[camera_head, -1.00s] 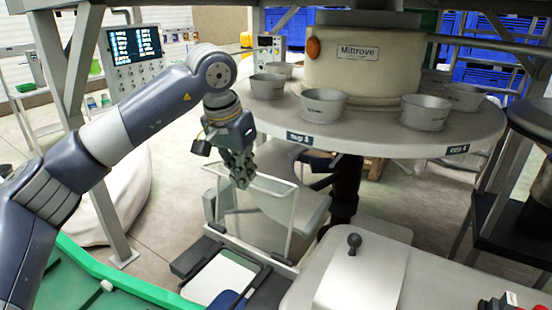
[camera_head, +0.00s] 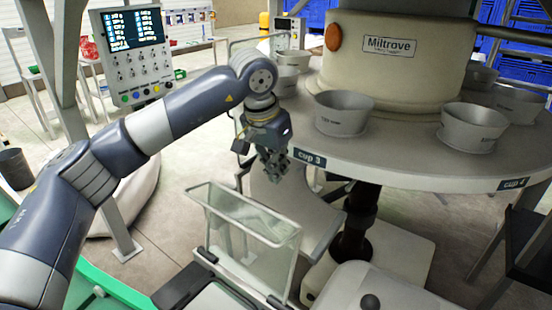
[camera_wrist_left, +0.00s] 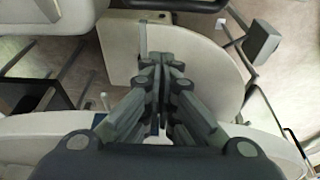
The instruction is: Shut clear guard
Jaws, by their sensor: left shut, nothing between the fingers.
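The clear guard (camera_head: 243,222) is a see-through panel in a pale frame. It stands raised, somewhat tilted, over a low grey-and-black station at the lower middle of the head view. My left gripper (camera_head: 272,174) points down near the guard's top rail, up and to the right of the panel's middle. A gap shows between fingers and rail in the picture, but I cannot judge the depth. Its fingers are together and empty, as the left wrist view (camera_wrist_left: 165,65) also shows. I cannot pick out the guard in the wrist view. My right gripper is not in view.
A round table (camera_head: 420,172) with several grey cups, one rim label reading "cup 3", is close to the right of my left gripper. A control panel (camera_head: 130,52) stands at the back left. A black knob (camera_head: 370,302) sits on a pale housing at the bottom.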

